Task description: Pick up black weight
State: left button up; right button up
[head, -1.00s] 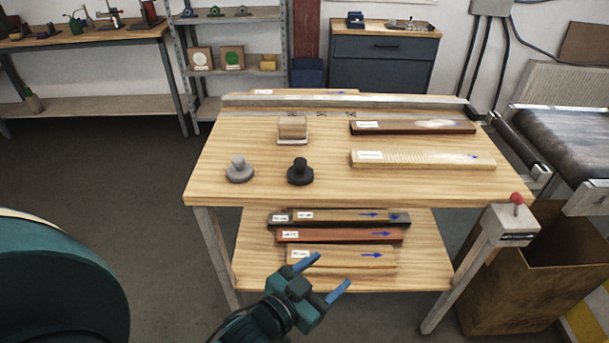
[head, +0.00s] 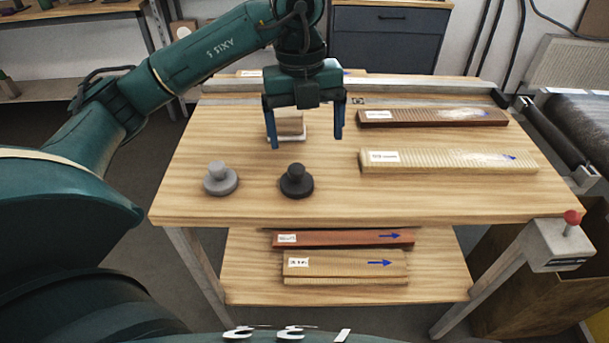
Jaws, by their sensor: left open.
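The black weight (head: 296,181) is a dark round disc with a knob on top, standing upright on the wooden table (head: 230,211) near its front edge. My left gripper (head: 307,141) is open and empty, pointing down over the table. Its blue fingertips appear just above and behind the black weight in the picture, apart from it. A similar grey weight (head: 220,179) stands to the left of the black one. My right gripper is not in view.
A wooden block (head: 290,123) on a white base stands behind the gripper, partly hidden by it. A dark board (head: 432,117) and a pale ribbed board (head: 447,160) lie at right. A red-knobbed box (head: 558,244) is at the front right corner. Boards lie on the lower shelf.

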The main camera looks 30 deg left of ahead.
aim_at(297, 168)
pick_arm(q)
jog(key=shift+w+a+f+n+y, duration=0.15)
jog(key=shift+a+n+y, duration=0.3)
jog(key=shift+a, duration=0.6)
notch_tip(297, 168, down, 6)
jog(key=shift+r+b, duration=0.2)
jog(key=shift+b, duration=0.55)
jog(key=shift+s+f, duration=0.2)
jog(key=shift+f, duration=2.9)
jog(key=c, duration=1.4)
jog(key=shift+r, duration=0.1)
notch_tip(297, 168, up, 10)
jog(key=shift+d+p, duration=0.1)
jog(key=shift+p, duration=0.45)
